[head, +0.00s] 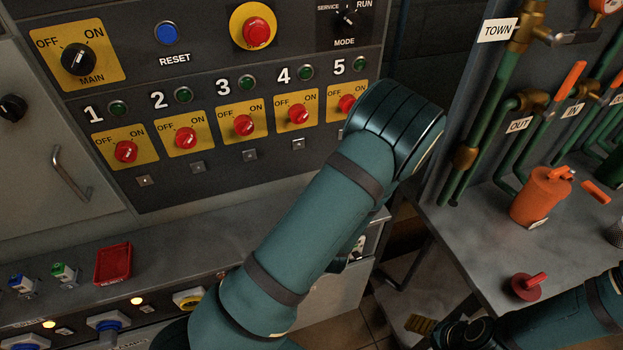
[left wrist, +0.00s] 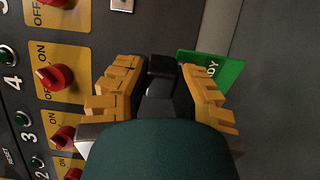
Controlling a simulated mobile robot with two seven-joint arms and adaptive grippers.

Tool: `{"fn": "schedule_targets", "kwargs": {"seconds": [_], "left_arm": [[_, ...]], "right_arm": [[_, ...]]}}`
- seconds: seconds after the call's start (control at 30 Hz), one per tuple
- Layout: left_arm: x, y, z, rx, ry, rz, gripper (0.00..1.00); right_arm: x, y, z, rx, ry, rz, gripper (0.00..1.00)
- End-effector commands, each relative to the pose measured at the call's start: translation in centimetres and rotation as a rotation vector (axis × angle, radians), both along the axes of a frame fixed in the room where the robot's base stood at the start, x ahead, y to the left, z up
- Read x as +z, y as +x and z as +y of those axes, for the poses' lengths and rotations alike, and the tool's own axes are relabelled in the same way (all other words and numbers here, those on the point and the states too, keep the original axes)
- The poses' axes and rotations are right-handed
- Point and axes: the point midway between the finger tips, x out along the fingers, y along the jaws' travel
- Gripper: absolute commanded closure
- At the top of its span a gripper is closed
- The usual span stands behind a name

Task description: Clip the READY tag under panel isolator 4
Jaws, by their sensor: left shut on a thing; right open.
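Isolator 4 (head: 298,114) is a red knob on a yellow OFF/ON plate. A small square metal clip plate (head: 298,144) sits below it on the dark panel. In the left wrist view, isolator 4 (left wrist: 55,77) is left of my fingers. My left gripper (left wrist: 160,85) has yellow-padded fingers and is shut on the green READY tag (left wrist: 217,68). Only the end of the tag's word shows; the finger hides part of it. The spot under isolator 4 is hidden behind my fingers there. In the head view my left arm hides that gripper. My right gripper (head: 424,326) is open at the bottom.
Isolator 5 (head: 347,103) and isolator 3 (head: 243,125) flank isolator 4. A red tray (head: 113,263) and small blue and green items lie on the ledge below the panel. Pipes, an orange canister (head: 541,196) and a red valve handle (head: 528,286) are on the right.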

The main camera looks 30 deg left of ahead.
Motion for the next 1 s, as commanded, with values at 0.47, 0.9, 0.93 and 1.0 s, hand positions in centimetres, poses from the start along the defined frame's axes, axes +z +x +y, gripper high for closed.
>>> {"fn": "schedule_targets", "kwargs": {"seconds": [0.47, 0.9, 0.93, 1.0], "left_arm": [[5.5, -2.8, 2.6, 0.345, 0.001, -0.007, 1.0], [6.0, -3.2, 2.8, 0.372, 0.003, -0.002, 1.0], [6.0, -3.2, 2.8, 0.372, 0.003, -0.002, 1.0], [6.0, -3.1, 2.9, 0.372, 0.003, -0.002, 1.0]], "right_arm": [[-3.6, -0.2, 0.1, 0.008, 0.001, 0.004, 0.25], [-3.7, -0.3, 0.1, 0.009, 0.002, 0.005, 0.25], [-3.7, -0.3, 0.1, 0.009, 0.002, 0.005, 0.25], [-3.7, -0.3, 0.1, 0.009, 0.002, 0.005, 0.25]]}}
